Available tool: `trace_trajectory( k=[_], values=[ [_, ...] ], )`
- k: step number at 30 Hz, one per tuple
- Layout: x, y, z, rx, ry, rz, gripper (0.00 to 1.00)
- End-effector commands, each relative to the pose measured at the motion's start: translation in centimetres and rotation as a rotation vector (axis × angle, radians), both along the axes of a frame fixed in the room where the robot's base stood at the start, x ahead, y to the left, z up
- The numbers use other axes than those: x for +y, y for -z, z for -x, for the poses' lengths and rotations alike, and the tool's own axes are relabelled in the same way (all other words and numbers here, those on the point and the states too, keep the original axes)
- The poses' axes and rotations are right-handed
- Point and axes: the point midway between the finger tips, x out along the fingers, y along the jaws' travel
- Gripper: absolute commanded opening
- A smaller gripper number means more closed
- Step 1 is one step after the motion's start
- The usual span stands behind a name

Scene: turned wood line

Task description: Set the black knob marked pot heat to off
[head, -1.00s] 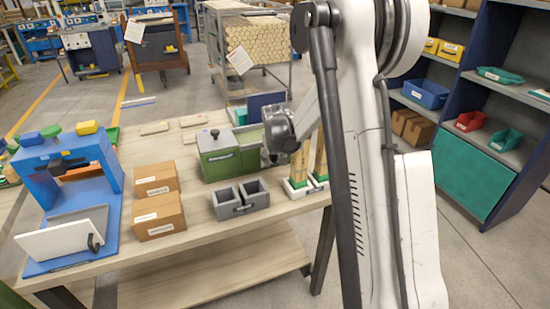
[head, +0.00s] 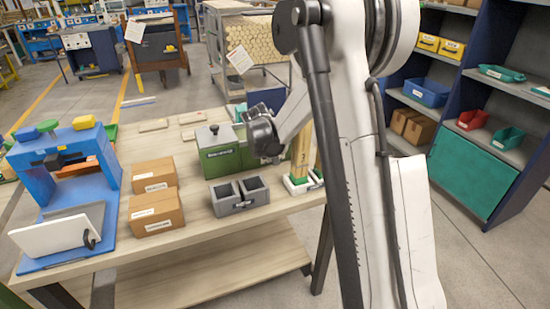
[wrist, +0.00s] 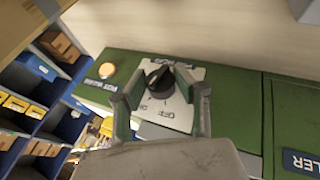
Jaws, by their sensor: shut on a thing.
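The black knob (wrist: 159,83) sits on a white dial plate (wrist: 185,113) on a green panel in the wrist view. The plate carries the word OFF below the knob and tick marks around it. A pale mark shows on the knob, but I cannot tell exactly where it points. My gripper (wrist: 158,80) is shut on the knob, one finger on each side. In the head view my gripper (head: 264,138) is at the right part of the green unit (head: 220,158), and the knob is hidden there.
An amber lamp (wrist: 107,70) is left of the dial, beside a dark label. A grey two-part bin (head: 238,202) stands in front of the green unit. Cardboard boxes (head: 155,212) and a blue fixture (head: 75,160) are to the left. Wooden posts (head: 302,155) stand close to the right.

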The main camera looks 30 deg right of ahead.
Motion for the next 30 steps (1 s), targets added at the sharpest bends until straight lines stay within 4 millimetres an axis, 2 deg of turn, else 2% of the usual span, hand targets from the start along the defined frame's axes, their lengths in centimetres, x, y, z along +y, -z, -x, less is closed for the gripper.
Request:
trace_trajectory(
  k=[1, 15, 22, 30],
  values=[
    [0.27, 0.46, -0.10, 0.004, -0.005, 0.045, 0.01],
    [0.51, 0.74, -0.14, 0.052, -0.003, 0.450, 0.02],
    [0.52, 0.66, -0.12, 0.067, -0.002, 0.579, 0.02],
    [0.48, 0.53, -0.11, 0.076, 0.000, 0.649, 0.02]
  ],
)
